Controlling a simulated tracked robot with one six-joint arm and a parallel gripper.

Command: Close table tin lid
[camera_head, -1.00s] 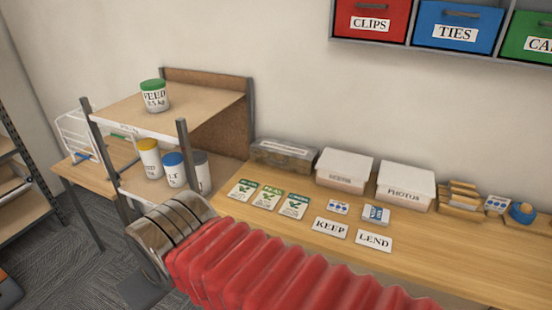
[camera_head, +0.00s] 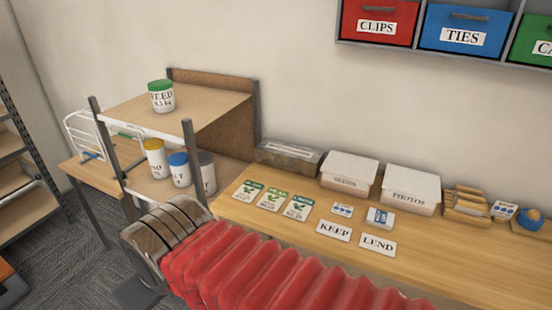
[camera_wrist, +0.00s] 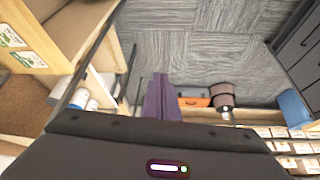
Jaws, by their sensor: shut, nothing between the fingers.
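A grey metal tin (camera_head: 289,157) stands at the back of the wooden table, against the wall and left of the white boxes. It is small in the head view, and I cannot tell how its lid stands. My gripper (camera_wrist: 163,92) shows in the wrist view as purple fingers held together, with nothing between them. It points over the grey carpet, apart from the table things. In the head view my red-sleeved arm crosses the foreground, and the gripper's fingertips cannot be made out.
White boxes labelled SEEDS (camera_head: 349,173) and PHOTOS (camera_head: 411,189) stand right of the tin. Seed packets (camera_head: 273,199) and KEEP (camera_head: 333,231) and LEND (camera_head: 378,244) cards lie in front. A shelf unit (camera_head: 190,160) with several canisters stands left. Drawers (camera_head: 460,30) hang above.

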